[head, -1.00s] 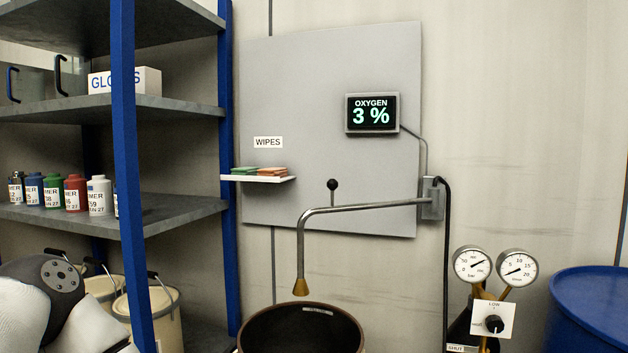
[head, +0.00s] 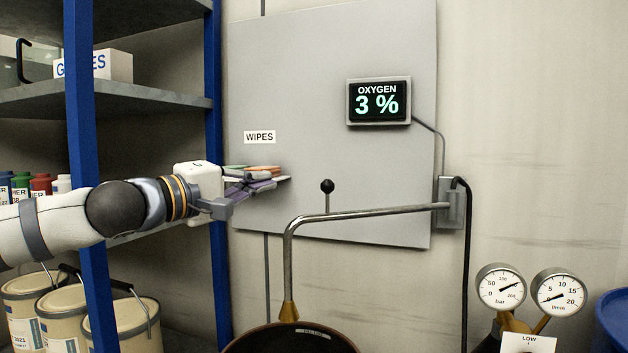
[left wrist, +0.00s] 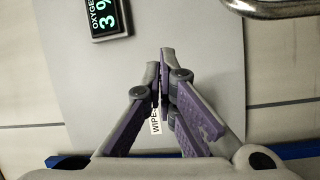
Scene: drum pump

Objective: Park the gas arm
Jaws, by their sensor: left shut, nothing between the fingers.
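The gas arm (head: 370,212) is a bent metal pipe running left from a grey wall bracket (head: 450,203). It turns down to a brass nozzle (head: 289,311) at the mouth of a dark open drum (head: 262,340). A black ball knob (head: 327,186) stands on a thin stem at the pipe. A piece of the pipe shows at the top right of the left wrist view (left wrist: 280,10). My left gripper (head: 279,181) is shut and empty, left of the knob and in front of the wipes shelf, apart from the pipe. Its fingertips (left wrist: 162,65) meet in the left wrist view. My right gripper is not in view.
Coloured wipes (head: 262,169) lie behind my left fingers. A blue-posted shelf rack (head: 80,150) stands at left, close to my left arm. An oxygen display (head: 379,101) reads 3 %. Two gauges (head: 528,290) and a blue drum (head: 612,315) are at lower right.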

